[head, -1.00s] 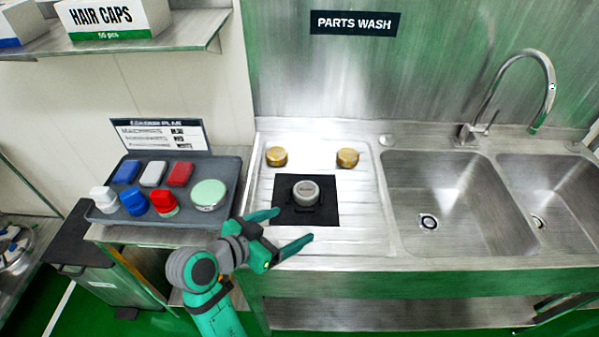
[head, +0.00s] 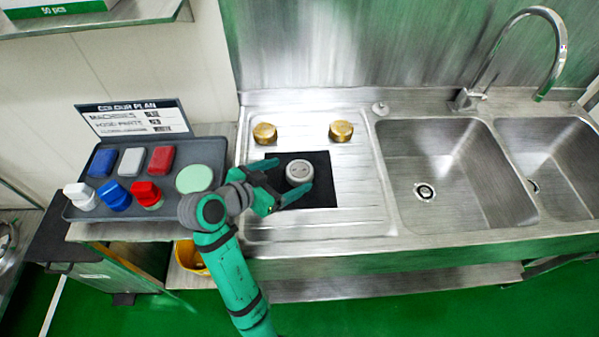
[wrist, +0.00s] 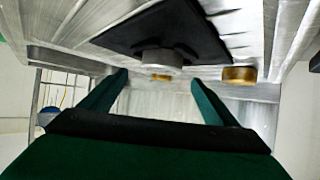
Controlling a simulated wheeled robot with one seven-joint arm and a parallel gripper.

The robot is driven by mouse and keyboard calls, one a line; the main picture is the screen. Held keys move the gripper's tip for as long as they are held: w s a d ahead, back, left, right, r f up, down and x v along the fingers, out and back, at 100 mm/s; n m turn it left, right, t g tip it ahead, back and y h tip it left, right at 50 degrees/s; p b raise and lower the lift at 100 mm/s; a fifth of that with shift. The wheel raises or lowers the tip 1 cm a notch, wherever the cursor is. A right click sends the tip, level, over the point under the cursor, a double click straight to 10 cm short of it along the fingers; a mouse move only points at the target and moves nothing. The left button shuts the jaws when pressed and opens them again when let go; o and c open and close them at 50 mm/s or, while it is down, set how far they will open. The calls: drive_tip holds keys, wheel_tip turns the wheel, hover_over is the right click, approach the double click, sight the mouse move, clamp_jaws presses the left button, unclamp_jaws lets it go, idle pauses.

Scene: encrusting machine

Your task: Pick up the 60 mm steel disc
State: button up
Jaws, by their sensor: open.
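The steel disc (head: 299,172) is a short grey cylinder on a black mat (head: 322,192) on the sink's drainboard. It also shows in the wrist view (wrist: 158,59). My gripper (head: 292,174) is open and comes in from the left. In the head view its two fingertips reach toward the disc's left side, one behind and one in front. In the wrist view the disc appears between and beyond the fingertips (wrist: 159,77), with nothing held. Whether a finger touches the disc I cannot tell.
Two brass discs (head: 265,134) (head: 341,131) stand behind the mat. A grey tray (head: 97,214) with coloured blocks, stamp-like items and a pale green round item lies left. Sink basins (head: 440,165) and a tall tap (head: 560,55) are right. The drainboard right of the mat is clear.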

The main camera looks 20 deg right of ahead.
sight(299, 171)
drive_tip(key=x, duration=0.4)
drive_tip(key=shift+w+d+f, duration=0.2)
drive_tip(key=shift+w+f, duration=0.05)
drive_tip(key=shift+f, duration=0.15)
drive_tip(key=c, duration=1.4)
drive_tip(key=shift+r, duration=0.15)
drive_tip(key=shift+c, duration=0.2)
